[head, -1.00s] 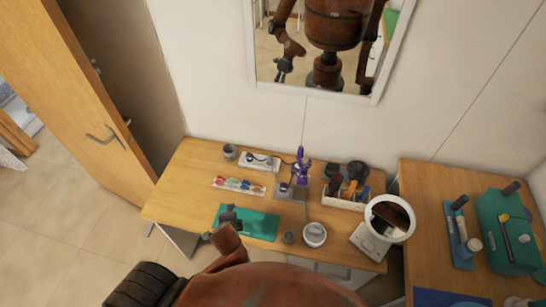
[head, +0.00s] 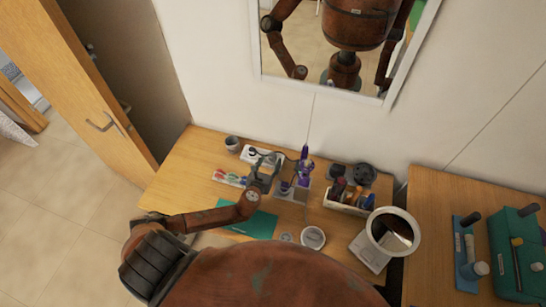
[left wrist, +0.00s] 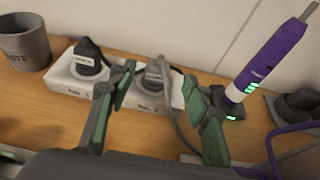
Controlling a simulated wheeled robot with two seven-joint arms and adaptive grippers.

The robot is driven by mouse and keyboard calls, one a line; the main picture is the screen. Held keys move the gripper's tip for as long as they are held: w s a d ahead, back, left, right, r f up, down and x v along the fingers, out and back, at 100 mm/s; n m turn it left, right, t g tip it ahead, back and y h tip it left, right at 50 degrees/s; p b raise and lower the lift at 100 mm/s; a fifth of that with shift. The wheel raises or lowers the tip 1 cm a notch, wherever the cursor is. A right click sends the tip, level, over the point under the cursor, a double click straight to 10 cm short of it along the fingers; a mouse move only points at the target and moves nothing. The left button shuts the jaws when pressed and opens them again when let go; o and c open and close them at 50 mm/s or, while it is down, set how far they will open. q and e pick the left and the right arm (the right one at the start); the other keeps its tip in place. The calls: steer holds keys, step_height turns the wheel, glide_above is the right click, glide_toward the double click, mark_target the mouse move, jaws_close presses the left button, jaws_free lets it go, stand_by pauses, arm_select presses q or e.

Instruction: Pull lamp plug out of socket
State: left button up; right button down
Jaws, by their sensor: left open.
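A white power strip (left wrist: 70,72) lies at the back of the desk and also shows in the head view (head: 251,154). It holds two dark plugs, a left plug (left wrist: 90,62) and a right plug (left wrist: 157,74). Their labels are too small to read surely, so I cannot tell which is the lamp plug. A grey cable runs from the right plug down and right. My left gripper (left wrist: 160,84) is open, its fingers on either side of the right plug in the picture; contact cannot be told. It also shows in the head view (head: 263,172). My right gripper is out of view.
A purple and white device (left wrist: 262,55) stands in its base close right of the gripper. A grey cup (left wrist: 24,42) is left of the strip. A round lighted mirror (head: 392,231), a tool box (head: 347,201) and a white bowl (head: 312,238) stand on the desk.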

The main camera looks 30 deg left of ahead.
mark_target(272, 157)
arm_select(q)
steer(key=shift+x, duration=1.95)
steer(key=shift+s+a, duration=0.1)
steer(key=shift+a, duration=0.1)
jaws_close()
